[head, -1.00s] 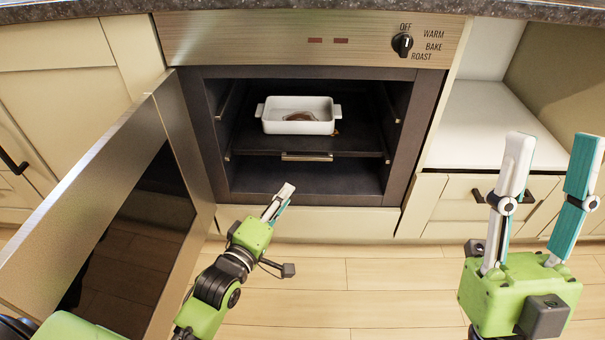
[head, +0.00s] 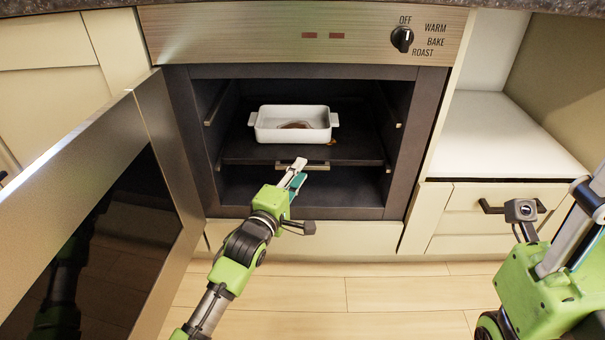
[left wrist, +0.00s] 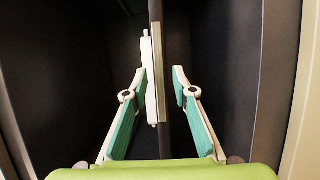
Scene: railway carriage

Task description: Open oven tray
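The oven tray (head: 240,150) is a dark shelf inside the open oven, with a pale metal handle (head: 318,166) along its front edge. My left gripper (head: 298,172) is at this handle, its fingertips overlapping it in the head view. In the left wrist view, the handle (left wrist: 155,75) stands upright as a pale bar between the two open fingers of my left gripper (left wrist: 160,78). It is close to the left finger, and a gap shows on the right. My right gripper (head: 590,215) is at the right edge, fingers apart and empty, with the tips partly cut off.
A white baking dish (head: 294,135) with brownish food sits on the tray. The oven door (head: 85,180) stands open on the left, beside my left arm. A drawer (head: 490,215) with a dark handle is at the right. The floor in front is clear.

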